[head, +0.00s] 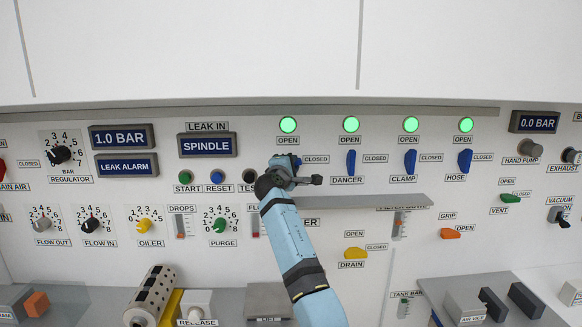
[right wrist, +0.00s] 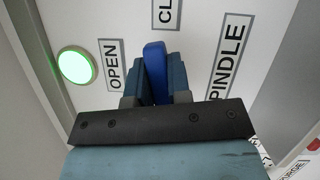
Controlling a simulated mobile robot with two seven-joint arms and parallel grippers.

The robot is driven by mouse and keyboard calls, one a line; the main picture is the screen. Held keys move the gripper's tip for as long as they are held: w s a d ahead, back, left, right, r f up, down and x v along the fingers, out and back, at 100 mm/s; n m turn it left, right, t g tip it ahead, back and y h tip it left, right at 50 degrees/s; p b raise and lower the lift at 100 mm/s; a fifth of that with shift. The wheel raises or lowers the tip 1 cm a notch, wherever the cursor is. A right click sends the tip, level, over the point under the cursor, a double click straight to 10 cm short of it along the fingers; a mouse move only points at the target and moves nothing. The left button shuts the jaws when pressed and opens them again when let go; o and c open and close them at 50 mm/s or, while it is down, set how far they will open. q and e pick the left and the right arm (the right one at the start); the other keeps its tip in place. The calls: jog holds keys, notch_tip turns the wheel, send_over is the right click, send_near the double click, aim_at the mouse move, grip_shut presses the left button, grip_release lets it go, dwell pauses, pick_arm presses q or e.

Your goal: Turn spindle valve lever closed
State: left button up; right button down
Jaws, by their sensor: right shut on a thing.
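The spindle valve lever (right wrist: 155,62) is blue and stands between the two fingers of my right gripper (right wrist: 153,80) in the right wrist view. The right gripper is shut on it. The OPEN label lies to the left there and the CLOSED label above. In the head view my right gripper (head: 287,168) is at the panel just below the OPEN label (head: 288,139) and covers most of the lever. Whether the lever points to OPEN or CLOSED is hard to tell. The round lamp (head: 288,124) above it glows green. My left gripper is not in view.
Similar blue levers for dancer (head: 351,162), clamp (head: 410,161) and hose (head: 465,161) stand to the right, each under a green lamp. The TEST button (head: 249,177) is close on the left. A grey ledge (head: 370,201) juts out below right.

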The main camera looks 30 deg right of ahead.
jog(key=shift+f+m+y, duration=0.15)
jog(key=shift+m+y, duration=0.15)
jog(key=shift+m, duration=0.7)
jog(key=c, duration=1.1)
grip_release()
jog(key=shift+o, duration=0.2)
jog(key=shift+a, duration=0.1)
jog(key=b+v, duration=0.1)
jog(key=v, duration=1.2)
jog(key=shift+a+r, duration=0.2)
jog(key=shift+a, duration=0.1)
jog(key=shift+s, duration=0.15)
